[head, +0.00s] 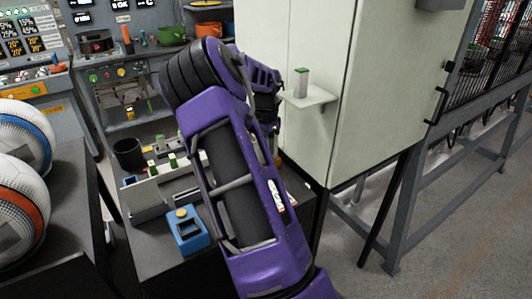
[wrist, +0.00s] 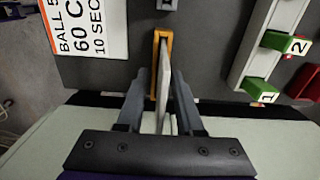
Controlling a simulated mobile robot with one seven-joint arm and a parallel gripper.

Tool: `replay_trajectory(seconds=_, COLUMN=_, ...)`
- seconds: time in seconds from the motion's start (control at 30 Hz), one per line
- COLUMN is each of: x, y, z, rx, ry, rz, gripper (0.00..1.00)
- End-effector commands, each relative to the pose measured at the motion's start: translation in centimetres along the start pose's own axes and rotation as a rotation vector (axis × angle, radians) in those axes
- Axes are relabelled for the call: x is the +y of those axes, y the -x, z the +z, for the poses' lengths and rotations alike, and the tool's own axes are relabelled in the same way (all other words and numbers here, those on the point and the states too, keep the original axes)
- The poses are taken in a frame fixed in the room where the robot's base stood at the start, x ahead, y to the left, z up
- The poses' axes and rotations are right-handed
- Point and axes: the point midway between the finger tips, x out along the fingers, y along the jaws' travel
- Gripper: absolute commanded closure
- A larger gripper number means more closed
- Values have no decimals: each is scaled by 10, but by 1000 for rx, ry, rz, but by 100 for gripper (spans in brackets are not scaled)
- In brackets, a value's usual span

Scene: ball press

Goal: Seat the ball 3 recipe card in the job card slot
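A thin pale card (wrist: 164,75) stands edge-on between the fingers of my gripper (wrist: 161,82) in the wrist view. Its number does not show. The fingers stand apart, with a narrow gap visible beside the card, at least on the left. The card's far part overlaps the orange frame of the job card slot (wrist: 155,45); how deep it sits cannot be told. In the head view, my purple arm hides the gripper, card and slot.
A sign reading BALL 5, 60 C (wrist: 88,25) lies left of the slot. A pale rack (wrist: 258,55) with numbered green tabs is at right. The head view shows a blue button box (head: 188,237), a black cup (head: 128,155) and a tall pale cabinet (head: 335,120) beside my arm.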

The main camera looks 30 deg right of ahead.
Motion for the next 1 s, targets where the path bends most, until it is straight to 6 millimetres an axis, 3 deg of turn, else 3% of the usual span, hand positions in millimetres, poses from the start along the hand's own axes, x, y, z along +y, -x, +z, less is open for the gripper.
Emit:
replay_trajectory(seconds=0.27, x=-1, y=10, z=0, rx=0, ry=1, rz=-2, gripper=64)
replay_trajectory(seconds=0.7, x=0, y=98, z=0, rx=2, ry=1, rz=-3, gripper=64)
replay_trajectory(seconds=1.0, x=0, y=123, z=0, rx=1, ry=0, rz=0, gripper=64)
